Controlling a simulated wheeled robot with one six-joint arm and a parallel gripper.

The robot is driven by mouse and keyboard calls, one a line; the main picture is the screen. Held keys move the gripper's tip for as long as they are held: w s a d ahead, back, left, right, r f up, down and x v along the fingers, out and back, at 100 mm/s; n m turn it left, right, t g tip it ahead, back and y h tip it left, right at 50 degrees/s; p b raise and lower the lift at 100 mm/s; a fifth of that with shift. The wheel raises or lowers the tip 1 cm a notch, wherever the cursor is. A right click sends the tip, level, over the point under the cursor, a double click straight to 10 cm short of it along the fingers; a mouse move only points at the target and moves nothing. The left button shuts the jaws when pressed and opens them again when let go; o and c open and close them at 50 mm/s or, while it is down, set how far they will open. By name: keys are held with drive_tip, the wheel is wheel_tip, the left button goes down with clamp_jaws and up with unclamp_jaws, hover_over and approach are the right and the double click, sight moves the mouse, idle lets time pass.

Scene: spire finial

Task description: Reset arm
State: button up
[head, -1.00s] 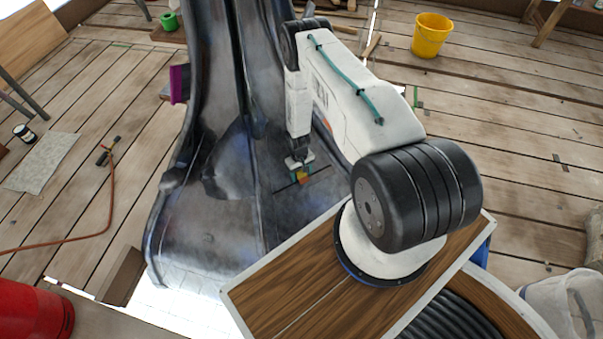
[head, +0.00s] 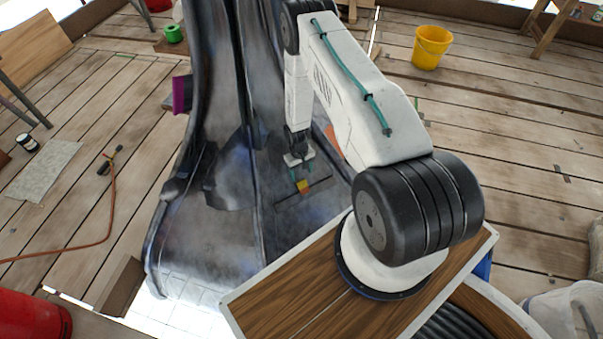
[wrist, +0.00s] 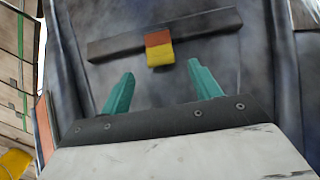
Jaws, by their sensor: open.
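My gripper (head: 301,174) is at the end of my white arm, low over the dark metal spire surface (head: 215,235). In the wrist view its two teal fingers (wrist: 158,92) are spread apart with nothing between them. Just beyond the fingertips is a small block, orange-red above and yellow below (wrist: 159,50). It sits at the middle of a dark flat bar or slot (wrist: 205,26) on the spire; I cannot tell which. The block also shows in the head view (head: 303,186), just below the gripper. The fingers do not touch it.
A purple piece (head: 181,94) sticks out at the spire's left edge. A yellow bucket (head: 431,47) stands at the back right. A red container (head: 32,312) is at the front left. An orange hose (head: 105,215) lies on the plank floor. Open planks lie left and right.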

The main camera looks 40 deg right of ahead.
idle(0.3)
drive_tip(key=s+a+g, duration=0.2)
drive_tip(key=s, duration=0.3)
drive_tip(key=s+a+r+g, duration=0.1)
drive_tip(key=s+a+r, duration=0.1)
drive_tip(key=r, duration=1.2)
drive_tip(key=s+a+r, duration=0.1)
drive_tip(key=a+r, duration=0.1)
drive_tip(key=r, duration=1.3)
drive_tip(key=s+a+r+g, duration=0.1)
drive_tip(key=s+a+r, duration=0.15)
drive_tip(key=r, duration=1.15)
drive_tip(key=s+a+r+t, duration=0.3)
drive_tip(key=s+r, duration=0.6)
drive_tip(key=r, duration=0.3)
drive_tip(key=s+a+r+n+t, duration=0.1)
drive_tip(key=s+a+r+t, duration=0.2)
drive_tip(key=s+r, duration=0.6)
drive_tip(key=shift+a+r+t, duration=0.4)
drive_tip(key=shift+a+r, duration=0.75)
drive_tip(key=shift+r, duration=0.2)
